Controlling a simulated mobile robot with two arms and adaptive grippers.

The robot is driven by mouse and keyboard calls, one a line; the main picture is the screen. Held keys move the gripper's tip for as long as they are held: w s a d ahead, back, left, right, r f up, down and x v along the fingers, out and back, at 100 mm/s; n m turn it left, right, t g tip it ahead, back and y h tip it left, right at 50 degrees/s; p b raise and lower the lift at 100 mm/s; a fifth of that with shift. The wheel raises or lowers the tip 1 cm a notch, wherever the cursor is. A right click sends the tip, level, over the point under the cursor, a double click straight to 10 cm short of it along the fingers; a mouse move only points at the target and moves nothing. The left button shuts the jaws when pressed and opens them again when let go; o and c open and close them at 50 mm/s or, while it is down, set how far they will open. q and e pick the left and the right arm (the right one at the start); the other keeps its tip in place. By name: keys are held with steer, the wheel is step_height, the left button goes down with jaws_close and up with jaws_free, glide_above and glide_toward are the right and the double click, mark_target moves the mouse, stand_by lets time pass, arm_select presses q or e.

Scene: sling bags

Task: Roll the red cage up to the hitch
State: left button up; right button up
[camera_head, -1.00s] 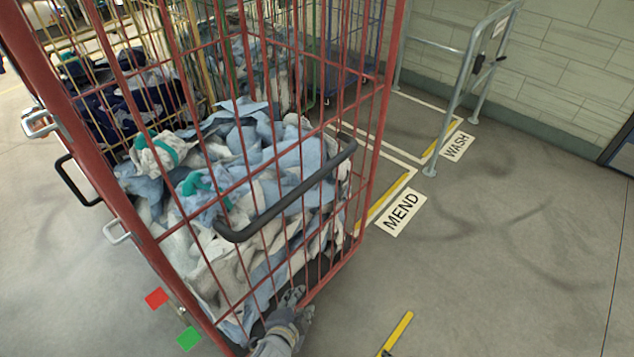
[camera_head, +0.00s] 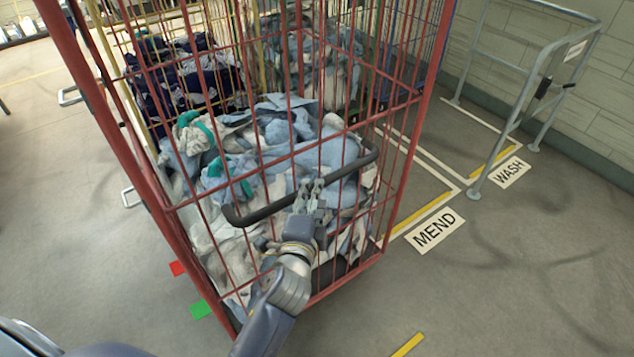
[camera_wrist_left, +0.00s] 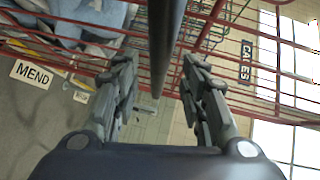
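The red cage (camera_head: 410,140) stands upright in the middle of the head view, filled with blue and white cloths (camera_head: 290,150). A black handle bar (camera_head: 262,214) runs across its near side. My left gripper (camera_head: 312,184) is up at this bar. In the left wrist view, the bar (camera_wrist_left: 165,40) runs between the two spread fingers (camera_wrist_left: 160,85), with a gap on each side. My right gripper is not in view. I cannot make out a hitch in these views.
Other cages with dark cloths (camera_head: 185,85) stand behind. A grey tube rail (camera_head: 530,90) stands at the right by the wall. Floor signs read MEND (camera_head: 435,231) and WASH (camera_head: 509,172). Floor at right is clear.

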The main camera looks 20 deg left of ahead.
arm_select(q)
steer(key=shift+w+a+f+p, duration=0.15)
steer(key=shift+w+f, duration=0.05)
steer(key=shift+w, duration=0.95)
steer(key=shift+w+a+f+p, duration=0.1)
steer(key=shift+w+f+p, duration=0.05)
steer(key=shift+w, duration=1)
jaws_close()
steer(key=shift+a, duration=0.1)
